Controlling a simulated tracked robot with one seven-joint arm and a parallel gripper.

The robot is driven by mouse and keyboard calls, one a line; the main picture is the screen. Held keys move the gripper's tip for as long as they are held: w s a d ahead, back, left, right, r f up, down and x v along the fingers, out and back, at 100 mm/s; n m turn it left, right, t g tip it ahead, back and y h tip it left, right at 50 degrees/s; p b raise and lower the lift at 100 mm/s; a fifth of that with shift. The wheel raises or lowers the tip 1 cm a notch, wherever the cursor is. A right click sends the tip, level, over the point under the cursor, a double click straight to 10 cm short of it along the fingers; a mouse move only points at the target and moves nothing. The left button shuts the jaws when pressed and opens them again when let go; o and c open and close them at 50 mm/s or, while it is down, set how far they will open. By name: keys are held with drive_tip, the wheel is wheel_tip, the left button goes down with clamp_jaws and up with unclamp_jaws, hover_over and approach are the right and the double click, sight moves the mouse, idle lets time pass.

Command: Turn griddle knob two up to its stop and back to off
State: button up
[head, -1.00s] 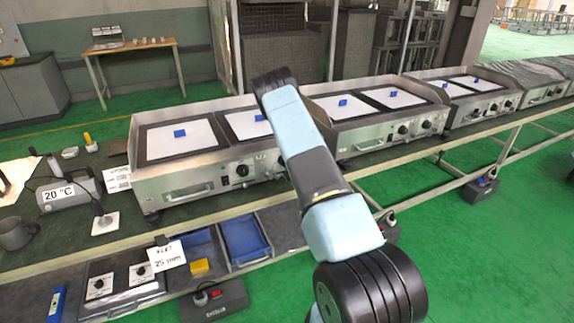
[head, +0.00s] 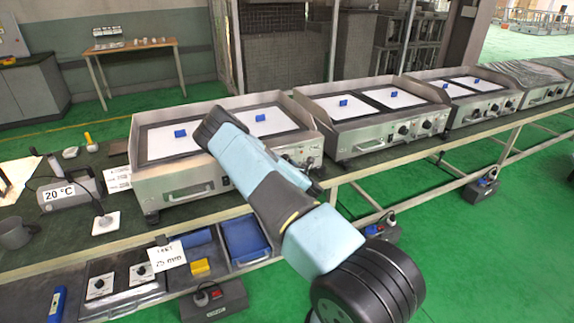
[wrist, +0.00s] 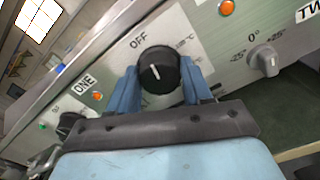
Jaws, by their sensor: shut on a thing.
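A black round knob (wrist: 157,57) with a white pointer line sits on the steel front panel in the wrist view. Its pointer is up and slightly left, roughly toward the word OFF. My gripper (wrist: 160,75) is shut on this knob, a blue finger on each side. In the head view my arm reaches to the front of the nearest griddle (head: 185,180); gripper and held knob are hidden there.
A second black knob (wrist: 70,122) is at lower left. A small grey knob (wrist: 264,61) marked 0° and ±25° and an orange lamp (wrist: 227,7) are right. A second griddle (head: 365,140) stands close to the right. Blue trays (head: 245,238) lie below.

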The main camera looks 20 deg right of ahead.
drive_tip(key=shift+a+f+n, duration=0.1)
drive_tip(key=shift+f+n, duration=0.1)
drive_tip(key=shift+n, duration=1)
drive_tip(key=shift+r, duration=0.1)
drive_tip(key=o, duration=1)
drive_tip(key=shift+o, duration=0.2)
drive_tip(key=shift+s, duration=0.1)
drive_tip(key=s, duration=1.3)
drive_tip(key=shift+s, duration=0.3)
